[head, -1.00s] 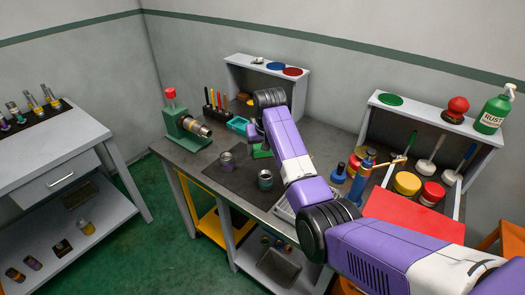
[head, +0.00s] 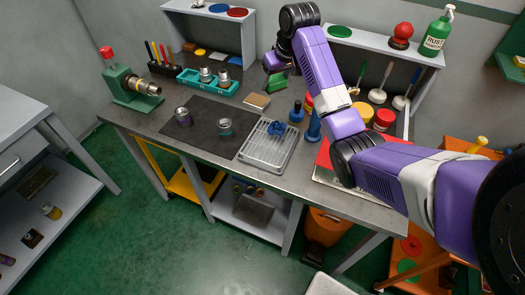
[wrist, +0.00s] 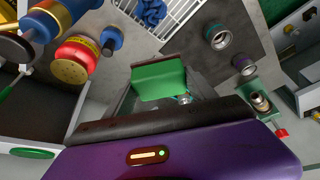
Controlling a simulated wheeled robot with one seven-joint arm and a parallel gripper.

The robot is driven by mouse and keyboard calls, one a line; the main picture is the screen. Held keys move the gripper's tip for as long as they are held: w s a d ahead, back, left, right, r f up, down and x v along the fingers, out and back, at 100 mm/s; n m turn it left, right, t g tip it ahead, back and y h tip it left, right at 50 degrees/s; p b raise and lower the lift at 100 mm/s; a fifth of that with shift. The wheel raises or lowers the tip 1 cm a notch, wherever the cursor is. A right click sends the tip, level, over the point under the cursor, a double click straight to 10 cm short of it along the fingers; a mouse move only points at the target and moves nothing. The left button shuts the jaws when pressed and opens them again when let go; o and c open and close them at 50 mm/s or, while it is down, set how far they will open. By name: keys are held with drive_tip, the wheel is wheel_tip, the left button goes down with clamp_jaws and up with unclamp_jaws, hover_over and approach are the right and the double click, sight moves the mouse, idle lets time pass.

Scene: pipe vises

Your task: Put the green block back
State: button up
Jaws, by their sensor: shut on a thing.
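The green block (wrist: 158,80) is held between the fingers of my gripper (wrist: 160,96), seen close up in the wrist view. In the head view my gripper (head: 275,68) hangs over the back of the workbench, and the green block (head: 277,86) shows just below it. The block appears clear of the bench top, but its exact height is hard to tell. The far side of the block is hidden.
A tan-topped block (head: 257,101) and a wire tray with a blue cloth (head: 276,129) are nearby. A teal bin (head: 196,82) holds metal parts. The right shelf (head: 362,41) and blue bottle (head: 296,113) stand close. The dark mat (head: 205,138) carries two cylinders.

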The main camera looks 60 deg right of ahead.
drive_tip(key=s+a+r+n+y, duration=0.1)
drive_tip(key=s+a+r+n, duration=0.15)
drive_tip(key=a, duration=0.35)
drive_tip(key=s+a+r+n+y, duration=0.1)
drive_tip(key=a+n, duration=0.3)
drive_tip(key=a, duration=0.2)
drive_tip(key=b, duration=0.4)
hover_over(260, 151)
drive_tip(key=s, duration=0.1)
drive_tip(key=shift+n+y, duration=0.4)
drive_tip(key=shift+n, duration=0.05)
drive_tip(key=f, duration=1.5)
drive_tip(key=shift+s+d, duration=0.15)
drive_tip(key=shift+d, duration=0.05)
drive_tip(key=shift+t, duration=0.3)
drive_tip(key=shift+f, duration=2.65)
drive_tip(key=shift+f, duration=0.2)
drive_tip(key=o, duration=1.4)
drive_tip(key=shift+o, duration=0.2)
